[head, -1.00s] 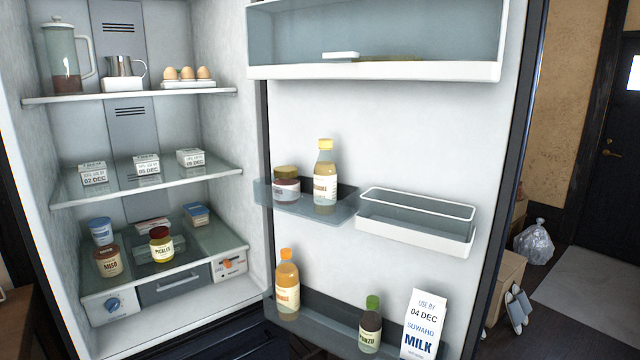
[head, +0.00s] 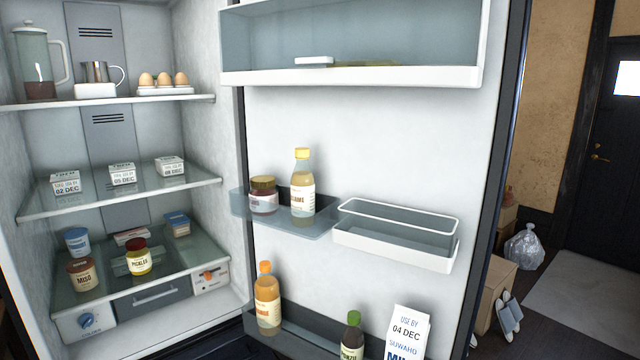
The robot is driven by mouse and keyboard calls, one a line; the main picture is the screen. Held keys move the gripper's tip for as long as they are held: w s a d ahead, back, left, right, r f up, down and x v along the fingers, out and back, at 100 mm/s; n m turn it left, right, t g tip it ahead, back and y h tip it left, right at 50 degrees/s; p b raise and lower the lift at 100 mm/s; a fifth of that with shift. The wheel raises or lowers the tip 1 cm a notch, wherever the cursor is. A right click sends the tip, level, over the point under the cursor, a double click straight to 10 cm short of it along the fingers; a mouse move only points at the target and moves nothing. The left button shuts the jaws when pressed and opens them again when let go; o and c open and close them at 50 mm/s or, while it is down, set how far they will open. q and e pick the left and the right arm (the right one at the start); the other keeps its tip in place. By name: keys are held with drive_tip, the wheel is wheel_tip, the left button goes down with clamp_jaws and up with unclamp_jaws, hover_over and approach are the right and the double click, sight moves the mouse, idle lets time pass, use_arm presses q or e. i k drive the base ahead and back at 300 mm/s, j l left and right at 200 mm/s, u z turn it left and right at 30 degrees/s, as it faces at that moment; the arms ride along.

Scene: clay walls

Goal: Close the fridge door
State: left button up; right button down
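The fridge door (head: 380,130) stands wide open and fills the middle of the head view, its inner side facing me. Its dark outer edge (head: 508,150) runs down the right side. The door bins hold several bottles and jars, including a milk carton (head: 408,328) at the bottom, partly cut off by the frame. The fridge body (head: 205,140) is open at left, with food on its glass shelves. Neither of my grippers is in view.
Right of the door are a cardboard box (head: 497,278), slippers (head: 508,316), a tied plastic bag (head: 525,247) and a pale mat (head: 585,295). A dark house door (head: 607,150) stands farther back. Some dark floor beside the mat is clear.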

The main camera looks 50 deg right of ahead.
sight(436, 138)
drive_tip(key=l+u, duration=0.15)
drive_tip(key=l, duration=0.3)
drive_tip(key=k+l+u, duration=0.2)
drive_tip(key=l, duration=0.25)
drive_tip(key=l+u, duration=0.15)
drive_tip(key=l, duration=0.35)
drive_tip(key=k+l+u, duration=0.2)
drive_tip(key=l, duration=0.2)
drive_tip(key=k+l, duration=0.1)
drive_tip(key=l, duration=0.3)
drive_tip(key=k+l, duration=0.15)
drive_tip(key=l, duration=0.3)
drive_tip(key=k+l, duration=0.1)
drive_tip(key=l, duration=0.3)
drive_tip(key=k+l, duration=0.15)
drive_tip(key=l, duration=0.3)
drive_tip(key=k+l, duration=0.1)
drive_tip(key=l, duration=0.3)
drive_tip(key=u, duration=0.05)
